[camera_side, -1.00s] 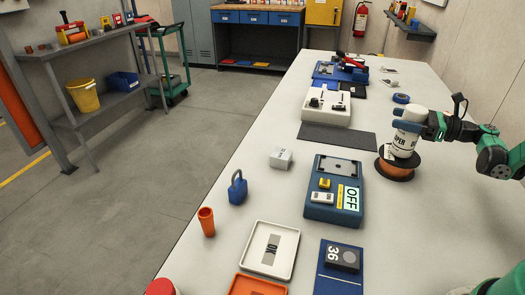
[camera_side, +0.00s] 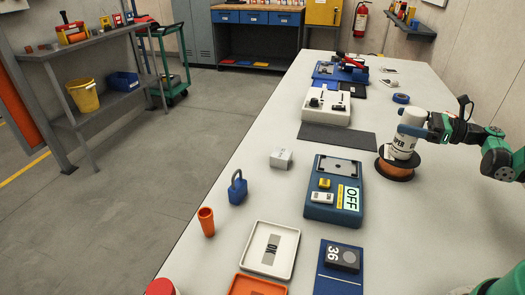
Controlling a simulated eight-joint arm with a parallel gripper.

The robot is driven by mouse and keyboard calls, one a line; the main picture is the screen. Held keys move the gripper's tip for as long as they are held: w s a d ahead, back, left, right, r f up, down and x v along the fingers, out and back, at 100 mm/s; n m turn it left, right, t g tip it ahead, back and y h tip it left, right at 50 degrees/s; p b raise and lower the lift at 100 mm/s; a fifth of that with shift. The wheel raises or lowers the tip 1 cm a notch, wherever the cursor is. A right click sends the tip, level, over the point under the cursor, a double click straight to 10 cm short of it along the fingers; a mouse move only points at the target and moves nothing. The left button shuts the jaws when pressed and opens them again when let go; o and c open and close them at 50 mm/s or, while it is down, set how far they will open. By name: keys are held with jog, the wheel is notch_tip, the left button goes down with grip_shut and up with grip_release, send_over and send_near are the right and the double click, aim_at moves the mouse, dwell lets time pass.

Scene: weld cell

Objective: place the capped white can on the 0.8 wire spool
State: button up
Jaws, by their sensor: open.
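The capped white can (camera_side: 404,143), with dark lettering on its side, stands upright on top of the wire spool (camera_side: 396,169). The spool has dark flanges and orange-brown wire and sits on the right part of the white table. My gripper (camera_side: 426,128) is open at the upper right side of the can, with its blue fingers close to the can. Whether a finger touches the can cannot be told from this view. The spool's size marking is not readable here.
A teal box with an OFF label (camera_side: 333,212) stands left of and nearer than the spool. A dark mat (camera_side: 337,137) and a blue tape ring (camera_side: 401,98) lie farther back. A blue padlock (camera_side: 237,188), an orange cup (camera_side: 206,221) and a white tray (camera_side: 268,268) stand to the left.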

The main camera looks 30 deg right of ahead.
jog(key=v, duration=0.6)
jog(key=shift+s, duration=0.15)
